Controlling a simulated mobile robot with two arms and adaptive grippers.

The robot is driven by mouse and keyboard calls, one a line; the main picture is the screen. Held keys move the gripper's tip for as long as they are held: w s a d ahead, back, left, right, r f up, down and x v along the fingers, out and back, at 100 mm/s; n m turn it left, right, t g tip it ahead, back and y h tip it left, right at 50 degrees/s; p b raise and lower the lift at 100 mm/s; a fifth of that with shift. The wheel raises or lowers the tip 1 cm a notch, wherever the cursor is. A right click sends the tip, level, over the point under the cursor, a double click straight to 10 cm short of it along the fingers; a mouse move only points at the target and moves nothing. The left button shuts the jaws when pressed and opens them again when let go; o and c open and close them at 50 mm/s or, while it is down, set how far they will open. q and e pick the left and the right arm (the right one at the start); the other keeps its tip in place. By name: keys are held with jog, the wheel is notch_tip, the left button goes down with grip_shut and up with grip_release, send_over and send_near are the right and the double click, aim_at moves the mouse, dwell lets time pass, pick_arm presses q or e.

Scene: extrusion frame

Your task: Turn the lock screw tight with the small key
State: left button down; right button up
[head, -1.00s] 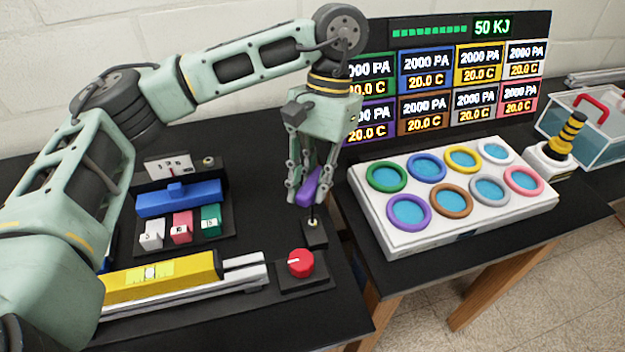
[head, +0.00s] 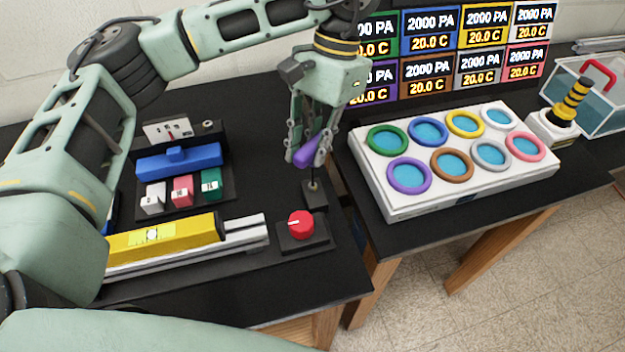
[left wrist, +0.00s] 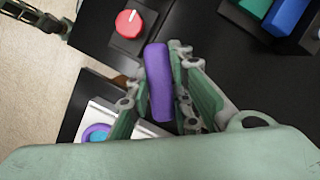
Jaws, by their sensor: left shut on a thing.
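The small key has a purple handle (head: 306,151), held between the fingers of my left gripper (head: 304,152), which is shut on it. The purple handle also fills the middle of the left wrist view (left wrist: 159,82), lying between the fingers. Below the handle, a thin dark shaft points down at the lock screw (head: 313,187), a small light spot on a black block. The key stands roughly upright over the screw. I cannot tell how deep the tip sits in it. My right gripper is not in view.
A red knob (head: 301,224) on a black base stands just in front of the screw block. A yellow level (head: 165,240) on a metal rail lies to the left, with a blue block (head: 180,160) behind. A white panel with coloured rings (head: 372,182) stands right, across a gap.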

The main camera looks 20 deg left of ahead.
pick_arm(q)
jog(key=shift+m, duration=0.4)
jog(key=shift+m+y, duration=0.3)
jog(key=shift+m, duration=0.4)
jog(key=shift+m+t+y, duration=0.3)
jog(key=shift+m, duration=0.5)
